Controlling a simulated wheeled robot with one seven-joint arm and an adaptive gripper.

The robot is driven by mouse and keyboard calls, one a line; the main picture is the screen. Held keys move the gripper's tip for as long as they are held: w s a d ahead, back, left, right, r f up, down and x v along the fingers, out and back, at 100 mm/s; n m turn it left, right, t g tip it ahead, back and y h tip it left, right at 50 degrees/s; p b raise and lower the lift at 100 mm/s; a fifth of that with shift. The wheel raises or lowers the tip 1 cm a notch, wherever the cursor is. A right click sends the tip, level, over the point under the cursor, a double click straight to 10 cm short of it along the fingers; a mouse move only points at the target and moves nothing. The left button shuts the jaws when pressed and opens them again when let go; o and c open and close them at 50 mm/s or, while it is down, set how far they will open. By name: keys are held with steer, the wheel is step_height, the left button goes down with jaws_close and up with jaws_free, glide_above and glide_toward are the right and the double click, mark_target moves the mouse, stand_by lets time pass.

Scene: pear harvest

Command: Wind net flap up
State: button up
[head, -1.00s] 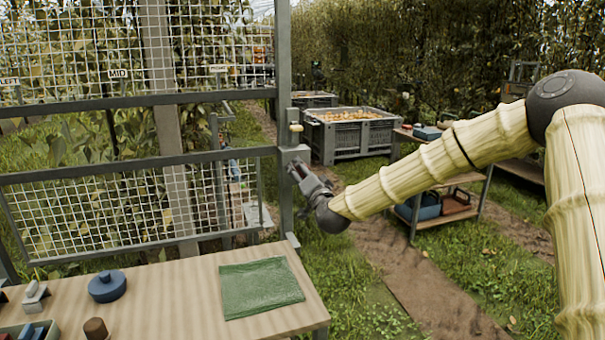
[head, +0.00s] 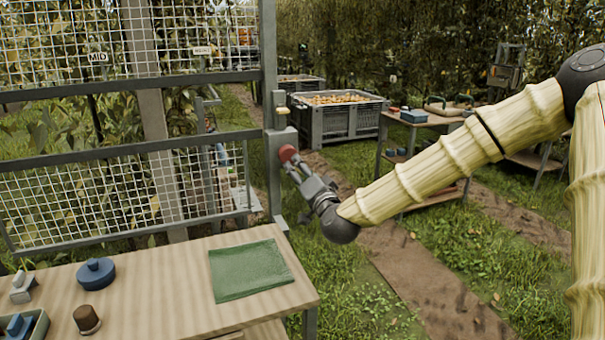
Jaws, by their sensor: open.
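The net flap (head: 110,195) is a framed mesh panel. It hangs tilted below the middle rail of the grey frame, behind the workbench. A grey winder box (head: 279,160) is fixed to the frame's right post, with a round red knob (head: 288,153) at its front. A small pale wooden handle (head: 283,111) sticks out of the post above the box. My gripper (head: 291,170) is open. Its fingertips are at or just below the red knob; I cannot tell whether they touch it. The fingers hide part of the box.
The workbench (head: 160,285) in front holds a green cloth (head: 248,269), a blue lidded pot (head: 96,272) and a brown cup (head: 87,319). A crate of pears (head: 340,122) and a side table (head: 408,119) stand behind. A dirt path (head: 410,270) runs right of the bench.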

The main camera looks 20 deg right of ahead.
mark_target(289, 157)
steer(key=w+n+p, duration=0.2)
steer(key=w+p, duration=0.1)
steer(key=w, duration=0.1)
steer(key=w+n+p, duration=0.3)
steer(key=p, duration=0.1)
steer(key=w+r+n+g+h+p, duration=0.1)
steer(key=w+n+p, duration=0.1)
steer(key=w+p, duration=0.2)
steer(key=shift+w+a+n, duration=0.3)
steer(key=shift+n, duration=0.1)
stand_by(0.3)
steer(key=shift+c, duration=0.5)
steer(key=c, duration=0.9)
